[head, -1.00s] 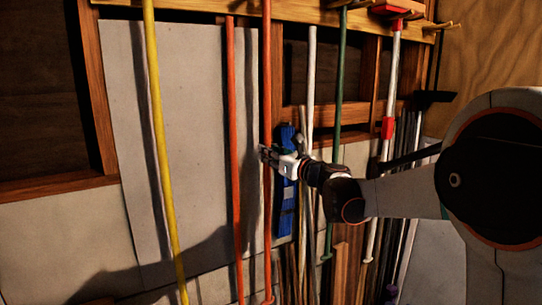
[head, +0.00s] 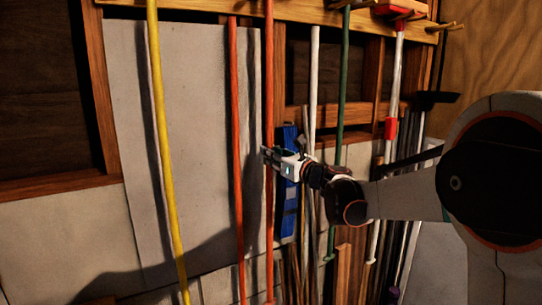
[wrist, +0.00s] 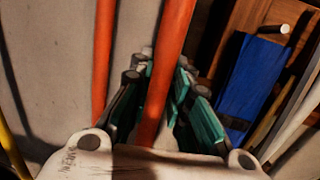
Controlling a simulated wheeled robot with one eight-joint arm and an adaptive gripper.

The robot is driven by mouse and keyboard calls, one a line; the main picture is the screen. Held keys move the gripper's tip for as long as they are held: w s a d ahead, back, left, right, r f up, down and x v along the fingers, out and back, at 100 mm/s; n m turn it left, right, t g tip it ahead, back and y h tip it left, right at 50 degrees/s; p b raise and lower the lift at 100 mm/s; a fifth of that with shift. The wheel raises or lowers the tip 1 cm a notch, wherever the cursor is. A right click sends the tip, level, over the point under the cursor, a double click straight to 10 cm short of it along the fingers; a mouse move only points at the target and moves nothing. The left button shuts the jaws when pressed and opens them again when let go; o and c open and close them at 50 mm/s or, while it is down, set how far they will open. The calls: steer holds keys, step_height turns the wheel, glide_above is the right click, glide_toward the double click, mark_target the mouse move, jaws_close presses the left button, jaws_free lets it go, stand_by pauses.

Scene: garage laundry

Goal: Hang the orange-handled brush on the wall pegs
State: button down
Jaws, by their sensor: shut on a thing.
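My gripper (head: 268,156) is shut on the right one of two long orange handles (head: 268,90), at about mid-height in the head view. The handle stands nearly upright and runs out of the top of the view, so any brush head is hidden. In the wrist view this handle (wrist: 172,45) passes between the green-padded fingers (wrist: 160,105). The other orange handle (head: 235,120) stands just left of it, apart from the gripper. The wooden wall rail (head: 300,12) runs across the top, with pegs (head: 445,27) at its right end.
A yellow pole (head: 160,130) stands at the left. White (head: 313,90) and green (head: 342,90) poles, a red-headed tool (head: 400,10) and several sticks crowd the right. A blue object (head: 288,195) is behind my gripper. Grey panels (head: 190,150) back the left side.

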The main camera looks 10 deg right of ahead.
steer(key=shift+f+b, duration=0.4)
steer(key=shift+f, duration=0.15)
steer(key=c, duration=1.4)
jaws_free()
steer(key=shift+s, duration=0.1)
